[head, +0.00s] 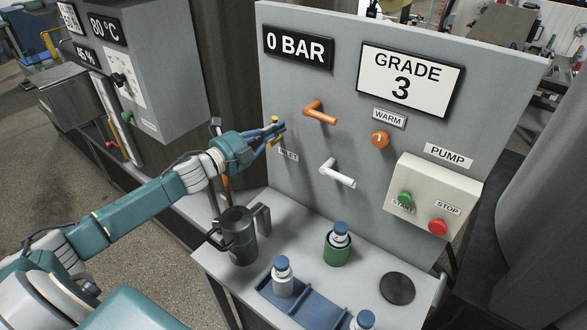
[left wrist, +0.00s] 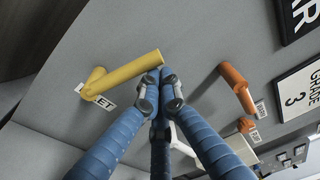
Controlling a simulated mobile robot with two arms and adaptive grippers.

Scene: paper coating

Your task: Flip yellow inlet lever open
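The yellow inlet lever (left wrist: 122,72) is on the grey panel, its handle sticking out sideways from its pivot beside the INLET label. In the head view only small parts of the lever (head: 275,119) show behind my fingers. My left gripper (head: 281,128) is at the panel by the lever. In the left wrist view the blue fingers of my left gripper (left wrist: 162,76) come together at the tips, right beside the lever's free end. They look shut with nothing between them; whether they touch the lever is unclear. My right gripper is not in view.
An orange lever (head: 320,112) and a white lever (head: 338,174) stick out of the panel to the right. The pump box (head: 432,196) has green and red buttons. A dark jug (head: 238,236), a green cup (head: 338,249) and a blue bottle rack (head: 318,310) stand below.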

